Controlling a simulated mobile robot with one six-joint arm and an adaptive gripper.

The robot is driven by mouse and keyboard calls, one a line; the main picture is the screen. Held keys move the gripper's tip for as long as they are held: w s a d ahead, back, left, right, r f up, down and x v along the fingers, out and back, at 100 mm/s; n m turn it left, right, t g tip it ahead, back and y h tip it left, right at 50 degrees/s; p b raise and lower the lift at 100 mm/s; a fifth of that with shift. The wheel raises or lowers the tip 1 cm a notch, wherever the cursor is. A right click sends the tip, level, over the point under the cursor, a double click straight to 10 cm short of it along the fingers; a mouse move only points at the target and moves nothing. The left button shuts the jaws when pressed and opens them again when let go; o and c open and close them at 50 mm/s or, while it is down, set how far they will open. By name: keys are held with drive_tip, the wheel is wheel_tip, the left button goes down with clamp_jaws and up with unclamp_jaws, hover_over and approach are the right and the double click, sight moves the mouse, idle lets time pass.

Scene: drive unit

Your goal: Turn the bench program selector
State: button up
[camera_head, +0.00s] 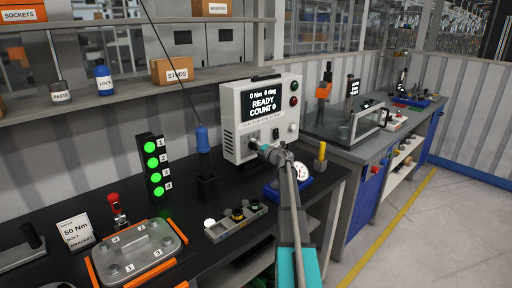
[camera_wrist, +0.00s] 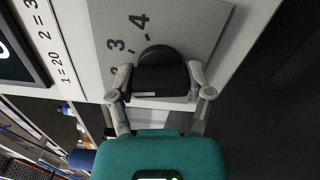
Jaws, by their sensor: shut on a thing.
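The bench program selector is a black knob (camera_wrist: 158,54) on a grey plate (camera_wrist: 205,22) in the wrist view, with the printed numbers 3 and 4 above it. My gripper (camera_wrist: 159,80) is shut on the knob, one finger at each side. In the head view my gripper (camera_head: 262,147) is at the lower front of the white controller box (camera_head: 283,86) and hides the knob there. The controller screen (camera_head: 263,103) reads "0 Nm 0 deg READY COUNT 0".
A tower with several lit green lamps (camera_head: 157,169), a blue-topped tool (camera_head: 202,139) and an orange-edged fixture (camera_head: 138,252) stand on the black bench left of my arm. A shelf (camera_head: 130,85) runs above the bench.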

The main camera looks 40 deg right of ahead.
drive_tip(key=m, duration=0.6)
drive_tip(key=shift+s+a+f, duration=0.1)
drive_tip(key=shift+s+a, duration=0.05)
drive_tip(key=shift+a, duration=0.05)
idle(0.4)
drive_tip(key=o, duration=1.1)
drive_tip(key=shift+c, duration=0.2)
drive_tip(key=shift+o, duration=0.4)
drive_tip(key=shift+d, duration=0.1)
